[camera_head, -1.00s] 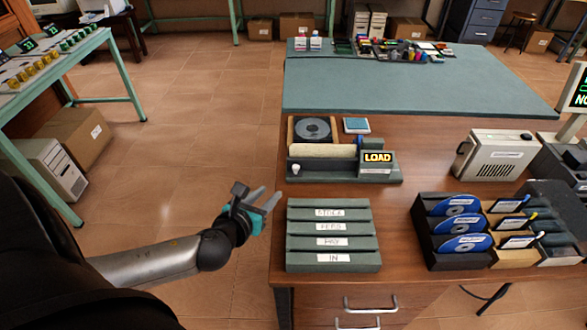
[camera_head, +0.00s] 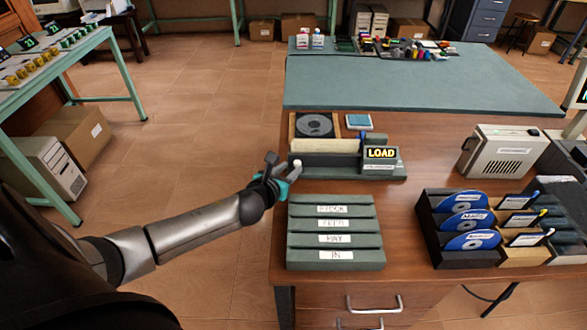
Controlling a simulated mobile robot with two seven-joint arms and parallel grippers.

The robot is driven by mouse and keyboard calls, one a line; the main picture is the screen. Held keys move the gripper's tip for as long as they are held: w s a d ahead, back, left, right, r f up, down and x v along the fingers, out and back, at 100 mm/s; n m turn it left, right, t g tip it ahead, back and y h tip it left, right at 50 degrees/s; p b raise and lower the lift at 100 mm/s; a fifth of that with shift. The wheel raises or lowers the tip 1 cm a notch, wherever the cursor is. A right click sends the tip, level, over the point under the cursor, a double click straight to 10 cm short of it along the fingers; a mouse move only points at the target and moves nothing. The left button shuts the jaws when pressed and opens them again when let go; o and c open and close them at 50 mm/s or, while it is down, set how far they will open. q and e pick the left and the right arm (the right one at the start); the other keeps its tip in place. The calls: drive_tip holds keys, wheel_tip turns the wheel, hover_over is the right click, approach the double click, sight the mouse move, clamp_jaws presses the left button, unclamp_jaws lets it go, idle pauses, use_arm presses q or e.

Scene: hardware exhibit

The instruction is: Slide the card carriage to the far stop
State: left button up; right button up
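The card machine (camera_head: 345,172) is a grey-green base with a cream roller-like bar (camera_head: 325,146) along it and a lit sign reading LOAD (camera_head: 380,153). A pale round knob (camera_head: 297,164) stands at its left end; I take this to be the carriage's handle. My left gripper (camera_head: 284,170) is at the machine's left end, right beside the knob, with its fingers apart. I cannot tell whether a finger touches the knob. My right gripper is out of view.
A grey-green rack with labelled slots (camera_head: 335,225) stands in front of the machine. A dark disc holder (camera_head: 445,259) stands to the right, and a beige box (camera_head: 497,152) behind it. A disc in a wooden tray (camera_head: 314,126) lies behind the machine. Bare wood (camera_head: 430,160) shows right of the sign.

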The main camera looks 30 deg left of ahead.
sight(296, 164)
use_arm(q)
drive_tip(key=shift+b+x, duration=0.4)
drive_tip(key=shift+x, duration=1.2)
clamp_jaws()
drive_tip(key=shift+d, duration=0.1)
